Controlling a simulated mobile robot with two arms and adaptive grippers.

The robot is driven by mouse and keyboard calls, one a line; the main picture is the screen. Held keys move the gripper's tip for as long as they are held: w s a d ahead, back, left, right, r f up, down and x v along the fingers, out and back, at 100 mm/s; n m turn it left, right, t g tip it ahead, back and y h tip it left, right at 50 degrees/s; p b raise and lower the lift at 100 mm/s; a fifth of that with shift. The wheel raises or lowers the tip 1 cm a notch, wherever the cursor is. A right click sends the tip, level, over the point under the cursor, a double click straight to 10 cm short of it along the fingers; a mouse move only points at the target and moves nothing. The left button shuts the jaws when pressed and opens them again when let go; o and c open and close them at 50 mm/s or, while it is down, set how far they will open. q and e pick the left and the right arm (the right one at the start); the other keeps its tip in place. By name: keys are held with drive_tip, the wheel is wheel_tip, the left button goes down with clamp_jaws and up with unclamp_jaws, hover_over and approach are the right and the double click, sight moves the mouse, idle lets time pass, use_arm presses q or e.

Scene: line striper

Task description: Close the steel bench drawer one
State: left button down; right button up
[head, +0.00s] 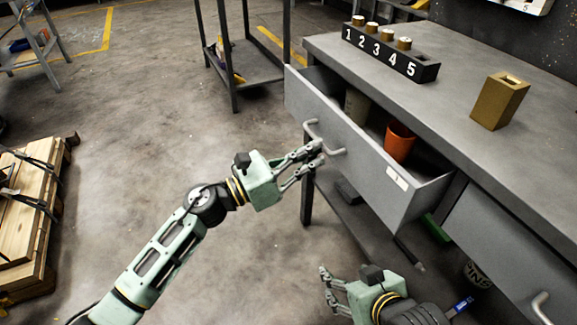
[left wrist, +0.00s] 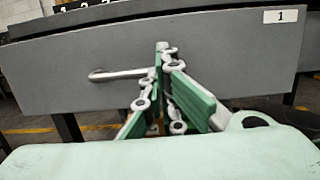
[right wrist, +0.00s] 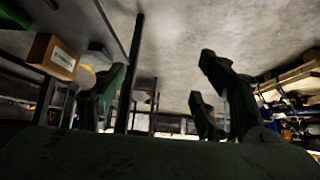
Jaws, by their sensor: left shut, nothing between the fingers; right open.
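The steel bench drawer one (head: 345,140) is pulled out of the grey bench, with an orange cup (head: 399,141) and a greenish container (head: 357,104) inside. Its front carries a bar handle (head: 325,142) and a label (head: 397,177); the left wrist view shows the label "1" (left wrist: 281,16). My left gripper (head: 316,157) is shut with nothing in it, its fingertips at the drawer front by the handle. In the left wrist view its fingers cover one end of the handle (left wrist: 118,74); contact is unclear. My right gripper (head: 325,284) is open and empty, low in front of the bench.
The bench top (head: 440,100) bears a numbered black block (head: 390,52) with brass pieces and a brass block (head: 499,101). A second drawer (head: 510,245) is to the right. A pallet of planks (head: 25,215) lies at left. The floor between is clear.

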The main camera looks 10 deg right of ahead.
sight(338, 145)
use_arm(q)
drive_tip(key=x, duration=0.2)
drive_tip(key=f+b+x, duration=0.1)
drive_tip(key=x, duration=0.1)
drive_tip(key=shift+w+d+b, duration=0.1)
drive_tip(key=shift+d+b, duration=0.2)
drive_tip(key=shift+d, duration=0.1)
drive_tip(key=x, duration=0.1)
drive_tip(key=b+x, duration=0.1)
drive_tip(key=x, duration=0.1)
drive_tip(key=b+x, duration=0.1)
drive_tip(key=shift+w+d+f, duration=0.1)
drive_tip(key=shift+d+f, duration=0.15)
drive_tip(key=shift+d, duration=0.2)
use_arm(e)
drive_tip(key=w+a+r+t+y, duration=0.1)
drive_tip(key=w+r+t, duration=0.3)
drive_tip(key=r, duration=0.5)
drive_tip(key=w+a+r+t+y, duration=0.2)
drive_tip(key=w+a+r+t, duration=0.1)
drive_tip(key=r+t, duration=0.4)
drive_tip(key=shift+w+a+r+n, duration=0.35)
drive_tip(key=shift+w+r, duration=0.1)
drive_tip(key=shift+r, duration=0.65)
use_arm(q)
drive_tip(key=shift+d+r, duration=0.1)
